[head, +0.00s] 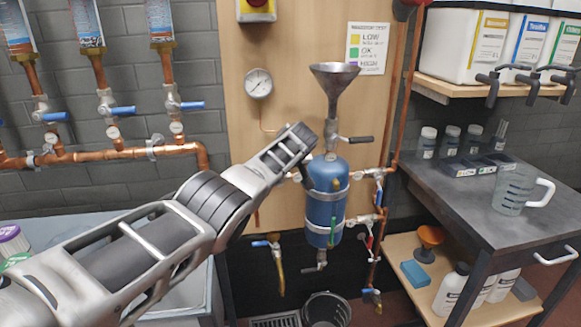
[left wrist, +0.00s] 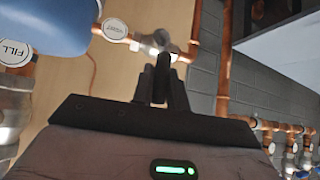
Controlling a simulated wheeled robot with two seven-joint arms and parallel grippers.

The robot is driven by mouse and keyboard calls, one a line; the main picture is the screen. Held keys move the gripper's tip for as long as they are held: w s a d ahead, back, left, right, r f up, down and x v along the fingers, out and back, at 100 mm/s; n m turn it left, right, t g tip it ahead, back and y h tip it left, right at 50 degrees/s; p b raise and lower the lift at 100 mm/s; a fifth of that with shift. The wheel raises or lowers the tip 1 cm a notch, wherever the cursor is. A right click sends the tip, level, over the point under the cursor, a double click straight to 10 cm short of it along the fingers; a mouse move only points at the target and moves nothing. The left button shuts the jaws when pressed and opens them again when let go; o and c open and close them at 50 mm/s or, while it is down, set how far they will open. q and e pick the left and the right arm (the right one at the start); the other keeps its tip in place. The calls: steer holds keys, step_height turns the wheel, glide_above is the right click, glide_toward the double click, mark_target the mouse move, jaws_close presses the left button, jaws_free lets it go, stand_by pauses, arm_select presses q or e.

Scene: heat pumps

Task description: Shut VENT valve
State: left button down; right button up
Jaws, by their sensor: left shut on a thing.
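The VENT valve (left wrist: 160,42) is a metal valve on a copper pipe, beside the white VENT tag (left wrist: 115,29) in the left wrist view. My left gripper (left wrist: 163,78) is shut on its handle, which is mostly hidden between the dark fingers. In the head view my left gripper (head: 308,162) reaches to the upper left side of the blue tank (head: 326,204) and covers most of the valve there. I cannot tell the handle's exact angle. My right gripper is not in view.
A funnel (head: 334,80) with a dark-handled valve stands above the tank. A FILL tag (left wrist: 13,50) is near the blue tank in the left wrist view. Other valves and copper pipes lie right of and below the tank. A dark bench (head: 470,195) with a jug is at right.

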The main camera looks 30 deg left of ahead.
arm_select(q)
steer(key=shift+r, duration=0.1)
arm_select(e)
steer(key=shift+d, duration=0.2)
arm_select(q)
steer(key=shift+w, duration=0.1)
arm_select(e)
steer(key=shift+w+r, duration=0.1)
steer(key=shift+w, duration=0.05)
arm_select(q)
steer(key=c, duration=1.4)
jaws_free()
steer(key=shift+s+d+r+p, duration=0.25)
steer(key=shift+d+r+p, duration=0.2)
steer(key=shift+p, duration=0.3)
steer(key=v, duration=1.4)
steer(key=shift+s+d+r+p, duration=0.1)
steer(key=shift+s+d+p, duration=0.1)
steer(key=shift+p, duration=0.2)
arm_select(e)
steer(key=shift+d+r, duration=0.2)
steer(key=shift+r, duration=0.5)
